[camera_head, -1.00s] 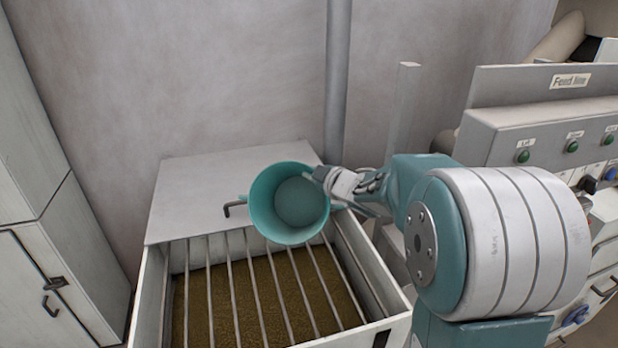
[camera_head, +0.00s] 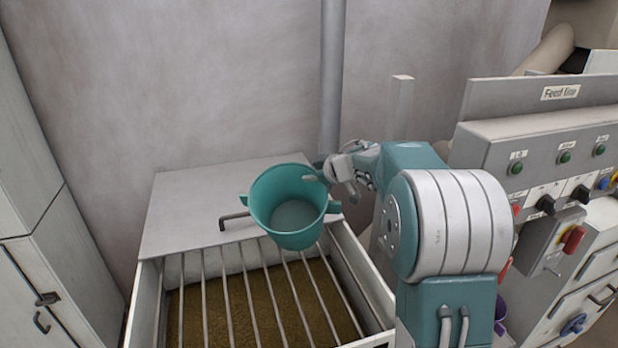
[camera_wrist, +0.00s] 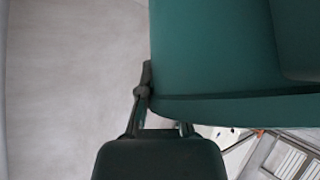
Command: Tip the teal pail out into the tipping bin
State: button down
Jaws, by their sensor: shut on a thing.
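The teal pail (camera_head: 287,200) is held above the back part of the tipping bin (camera_head: 150,290), at the edge of its grey lid. The pail leans a little toward me, and its inside looks empty. My gripper (camera_head: 322,172) is shut on the pail's right rim or lug. The wrist view shows the pail's teal wall (camera_wrist: 215,50) close up beside my gripper (camera_wrist: 150,95). The bin is open at the front, with a bar grate (camera_head: 228,300) over brown pellets (camera_head: 265,300).
The bin's lid (camera_head: 190,205) has a dark handle (camera_head: 232,219). A grey pipe (camera_head: 332,80) runs up the wall behind. A control panel (camera_head: 540,160) with buttons and switches stands at the right. A pale cabinet (camera_head: 60,260) stands at the left.

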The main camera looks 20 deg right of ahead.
jog(key=w, duration=0.1)
jog(key=w+d+f+g, duration=0.1)
jog(key=w+f+m+g, duration=0.1)
jog(key=shift+w+d+f+y, duration=0.15)
jog(key=shift+d+f+y, duration=0.1)
jog(key=shift+d+y, duration=0.1)
jog(key=shift+w+d+f+m+g, duration=0.2)
jog(key=shift+m+g, duration=0.1)
jog(key=shift+g, duration=0.1)
jog(key=shift+a, duration=0.1)
